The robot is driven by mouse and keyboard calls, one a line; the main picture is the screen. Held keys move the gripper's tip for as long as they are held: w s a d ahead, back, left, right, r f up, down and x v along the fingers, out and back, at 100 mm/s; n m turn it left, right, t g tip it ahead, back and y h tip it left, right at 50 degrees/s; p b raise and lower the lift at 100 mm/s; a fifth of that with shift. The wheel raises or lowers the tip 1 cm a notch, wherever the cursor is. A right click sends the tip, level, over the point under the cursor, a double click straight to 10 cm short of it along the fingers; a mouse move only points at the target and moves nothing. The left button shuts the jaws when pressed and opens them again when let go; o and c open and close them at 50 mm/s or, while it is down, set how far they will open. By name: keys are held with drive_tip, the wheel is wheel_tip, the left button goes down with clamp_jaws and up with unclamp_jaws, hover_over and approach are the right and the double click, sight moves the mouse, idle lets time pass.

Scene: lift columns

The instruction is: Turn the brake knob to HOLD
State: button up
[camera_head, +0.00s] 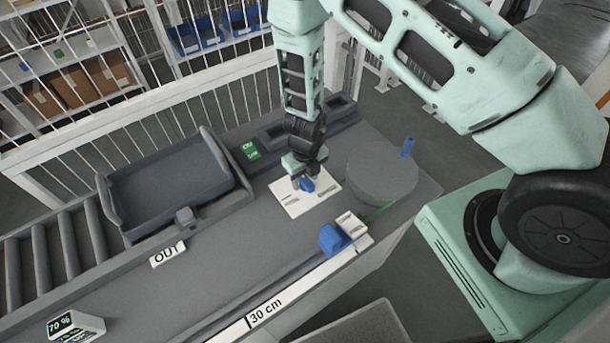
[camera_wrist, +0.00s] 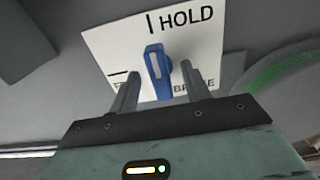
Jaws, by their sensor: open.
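The brake knob is a blue lever-shaped handle (camera_wrist: 157,72) on a white plate (camera_wrist: 205,55). In the wrist view its white-marked end points up, close to the tick beside the word HOLD. Another tick lies at the plate's left, and the BRAKE label is partly covered by a finger. My gripper (camera_wrist: 157,88) is open, with one finger on each side of the knob and visible gaps to it. In the head view my gripper (camera_head: 304,180) is over the plate (camera_head: 295,204), and the knob (camera_head: 307,185) shows partly beneath it.
A blue slider block (camera_head: 331,238) sits by the 30 cm scale (camera_head: 290,296). A grey tray (camera_head: 168,185) and a green-labelled block (camera_head: 250,150) lie left. The bench between OUT sign (camera_head: 168,254) and scale is clear.

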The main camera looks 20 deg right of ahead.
sight(303, 179)
drive_tip(key=shift+r+p, duration=3.65)
drive_tip(key=shift+r, duration=0.3)
drive_tip(key=shift+f, duration=0.1)
drive_tip(key=shift+a+b, duration=0.25)
drive_tip(key=shift+b, duration=0.05)
drive_tip(key=s+a+r+n+y+b, duration=0.25)
drive_tip(key=a+r+n+b, duration=0.3)
drive_tip(key=n, duration=0.35)
drive_tip(key=s+a+r+n+y+b, duration=0.1)
drive_tip(key=s+a+r+n+b, duration=0.4)
drive_tip(key=n, duration=0.4)
drive_tip(key=s+d+r+n+h+b, duration=0.1)
drive_tip(key=s+d+r+n+b, duration=0.1)
drive_tip(key=s+n+b, duration=0.2)
drive_tip(key=s+d+r+n+h+b, duration=0.2)
drive_tip(key=s+n+b, duration=0.3)
drive_tip(key=s+n, duration=0.5)
drive_tip(key=d+n, duration=0.1)
drive_tip(key=n, duration=0.8)
drive_tip(key=shift+s+r+n+b, duration=0.2)
drive_tip(key=shift+s+n+b, duration=0.1)
